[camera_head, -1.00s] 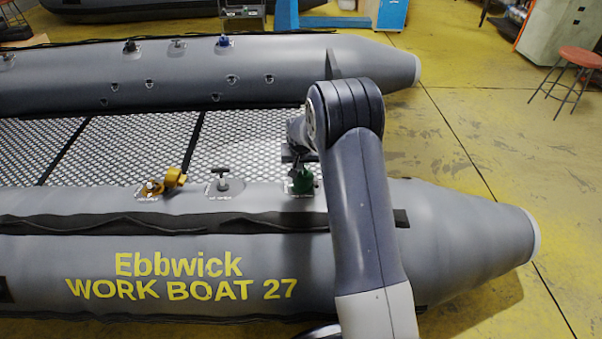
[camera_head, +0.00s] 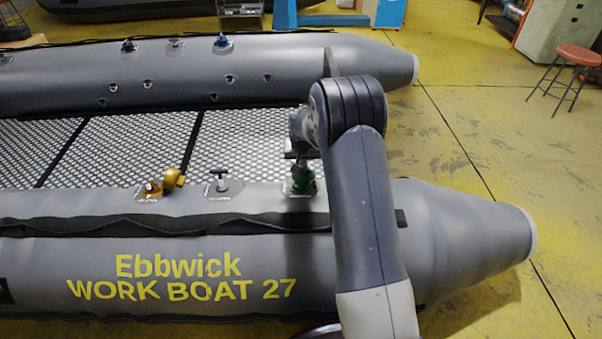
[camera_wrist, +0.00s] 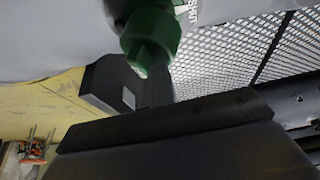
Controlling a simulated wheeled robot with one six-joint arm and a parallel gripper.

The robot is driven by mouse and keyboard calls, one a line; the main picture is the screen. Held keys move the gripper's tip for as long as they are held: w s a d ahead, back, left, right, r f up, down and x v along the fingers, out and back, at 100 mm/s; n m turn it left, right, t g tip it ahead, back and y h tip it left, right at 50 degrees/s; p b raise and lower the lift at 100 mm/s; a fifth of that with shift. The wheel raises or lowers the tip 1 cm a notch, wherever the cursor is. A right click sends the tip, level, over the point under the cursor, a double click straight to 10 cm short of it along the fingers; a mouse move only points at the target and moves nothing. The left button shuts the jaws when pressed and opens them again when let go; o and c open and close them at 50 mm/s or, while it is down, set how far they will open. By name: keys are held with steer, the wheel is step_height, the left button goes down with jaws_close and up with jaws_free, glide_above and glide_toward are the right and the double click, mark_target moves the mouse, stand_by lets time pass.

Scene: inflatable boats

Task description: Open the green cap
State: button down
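The green cap (camera_head: 303,177) sits on a valve on top of the near grey boat tube, toward its right end. In the wrist view the green cap (camera_wrist: 150,38) is at the top centre, with a faceted knob facing the camera. My gripper (camera_head: 299,156) is just above and behind the cap in the head view, partly hidden by my arm. In the wrist view a dark finger with a pale square lies beside the cap, and a broad dark part of my gripper fills the bottom. Whether the fingers touch the cap cannot be seen.
A yellow valve cap (camera_head: 172,179) and a black T-handle (camera_head: 219,174) stand left on the same tube. The mesh floor (camera_head: 150,140) lies behind, then the far tube (camera_head: 180,75) with several fittings. A red stool (camera_head: 579,56) stands far right on open yellow floor.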

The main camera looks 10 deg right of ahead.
steer(key=w+a+r+p, duration=0.1)
steer(key=a+r+p, duration=0.1)
steer(key=a+r, duration=0.1)
steer(key=shift+w+a+r, duration=0.2)
steer(key=shift+a+r, duration=0.05)
steer(key=shift+a, duration=0.65)
steer(key=shift+f, duration=0.1)
steer(key=shift+s+d+f+b, duration=0.4)
steer(key=shift+d+f, duration=0.35)
steer(key=shift+d, duration=0.15)
steer(key=shift+s+d+f+b, duration=0.3)
steer(key=shift+d+f+b, duration=0.15)
steer(key=shift+d+f, duration=0.35)
steer(key=shift+s+d+f+b, duration=0.4)
steer(key=shift+d+f, duration=0.25)
steer(key=shift+d, duration=0.35)
steer(key=shift+w+a+r, duration=0.1)
